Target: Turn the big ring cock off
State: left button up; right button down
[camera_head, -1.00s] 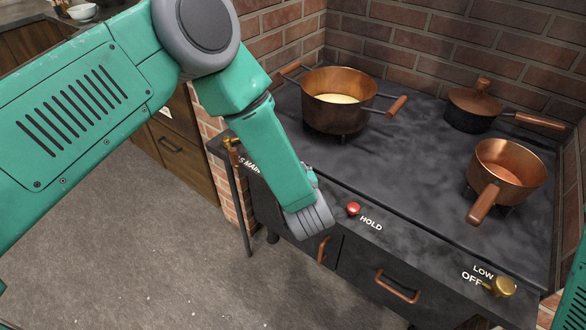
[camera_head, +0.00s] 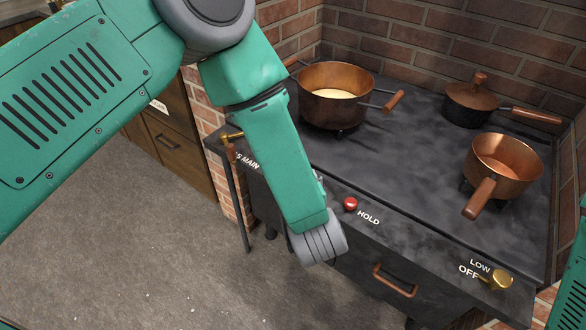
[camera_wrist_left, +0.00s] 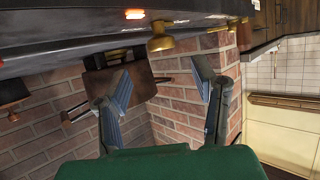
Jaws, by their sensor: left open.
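A brass cock (camera_wrist_left: 160,38) shows in the left wrist view at the edge of the stove, beside a glowing orange spot. I take it for the big ring cock; in the head view my left arm covers that part of the stove front. My left gripper (camera_wrist_left: 162,78) is open and empty, its two fingers apart, with the cock seen beyond and between them. I cannot tell any contact. In the head view its fingers are hidden behind my grey wrist. The big copper pot (camera_head: 336,108) stands on the left rear ring. My right gripper is out of view.
A brass cock (camera_head: 495,280) marked LOW and OFF is at the right front. A red HOLD button (camera_head: 350,204) is on the front edge. The gas main lever (camera_head: 230,137) is at the left corner. A copper saucepan (camera_head: 505,165) and a lidded pan (camera_head: 472,105) stand to the right.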

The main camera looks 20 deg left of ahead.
pick_arm(q)
jog(key=v, duration=0.4)
jog(key=shift+f, duration=0.1)
dwell(0.3)
jog(key=s+a+f+m+g+h, duration=0.2)
jog(key=s+a+f+m+h, duration=0.15)
jog(key=f, duration=0.45)
jog(key=s+a+f+g, duration=0.2)
jog(key=s+a+g, duration=0.1)
jog(key=s, duration=0.4)
jog(key=s+a+f+m+g+h, duration=0.1)
jog(key=s+a+f+g, duration=0.2)
jog(key=s+a, duration=0.2)
jog(key=s+a+f+m+g+h, duration=0.1)
jog(key=s+a+f+g, duration=0.2)
jog(key=s, duration=0.7)
jog(key=shift+s+a+g, duration=0.3)
jog(key=shift+s+a, duration=0.1)
jog(key=shift+a, duration=0.45)
jog(key=shift+f+h, duration=0.1)
jog(key=shift+h, duration=0.15)
